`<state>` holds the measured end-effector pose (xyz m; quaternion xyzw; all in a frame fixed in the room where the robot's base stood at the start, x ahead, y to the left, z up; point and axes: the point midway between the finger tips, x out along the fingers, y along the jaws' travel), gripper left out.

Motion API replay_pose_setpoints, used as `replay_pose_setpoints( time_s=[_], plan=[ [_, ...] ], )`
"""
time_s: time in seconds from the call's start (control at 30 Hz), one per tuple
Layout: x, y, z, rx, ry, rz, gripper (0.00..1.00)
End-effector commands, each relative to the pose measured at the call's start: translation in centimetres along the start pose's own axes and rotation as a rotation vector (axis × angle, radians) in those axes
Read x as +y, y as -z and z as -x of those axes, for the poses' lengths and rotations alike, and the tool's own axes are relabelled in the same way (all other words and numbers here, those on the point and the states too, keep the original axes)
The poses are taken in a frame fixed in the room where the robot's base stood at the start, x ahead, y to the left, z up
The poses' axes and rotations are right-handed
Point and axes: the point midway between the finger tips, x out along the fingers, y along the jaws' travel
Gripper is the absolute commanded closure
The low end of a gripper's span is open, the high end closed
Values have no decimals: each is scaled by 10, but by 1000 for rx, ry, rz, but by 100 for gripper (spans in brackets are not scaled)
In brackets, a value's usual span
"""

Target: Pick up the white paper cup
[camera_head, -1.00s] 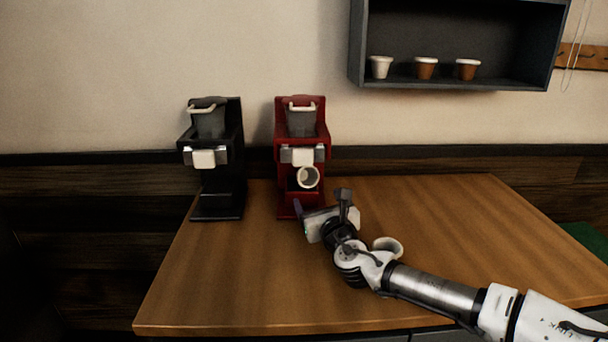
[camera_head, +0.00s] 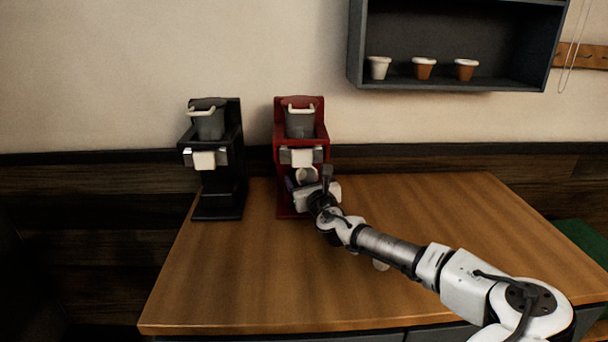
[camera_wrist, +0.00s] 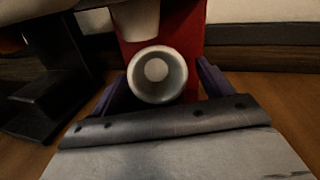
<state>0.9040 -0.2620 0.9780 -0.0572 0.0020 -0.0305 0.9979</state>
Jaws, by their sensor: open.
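A white cup (camera_head: 306,176) is at the front of the red brewer (camera_head: 302,128), below its white front piece. In the wrist view the cup (camera_wrist: 157,75) has its round mouth facing the camera. My gripper (camera_wrist: 162,72) is open, with one purple finger on each side of the cup. I cannot tell whether the fingers touch it. In the head view my gripper (camera_head: 300,185) hides the lower part of the cup and of the brewer. Another white cup (camera_head: 379,68) stands on the shelf.
A black brewer (camera_head: 212,180) stands left of the red one. The wooden table (camera_head: 480,220) is clear on the right and at the front left. Two brown cups (camera_head: 424,69) stand in the dark wall shelf (camera_head: 460,84) at upper right.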

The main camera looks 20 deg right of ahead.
Motion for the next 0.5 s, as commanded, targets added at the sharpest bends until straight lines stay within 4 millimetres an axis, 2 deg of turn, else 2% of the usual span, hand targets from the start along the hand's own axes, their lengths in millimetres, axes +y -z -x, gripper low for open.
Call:
replay_pose_setpoints(
  time_s=[0.1, 0.43, 0.5],
  plan=[
    [0, 0, 0, 0, 0, 0, 21],
    [0, 0, 0, 0, 0, 0, 64],
    [0, 0, 0, 0, 0, 0, 68]
  ],
)
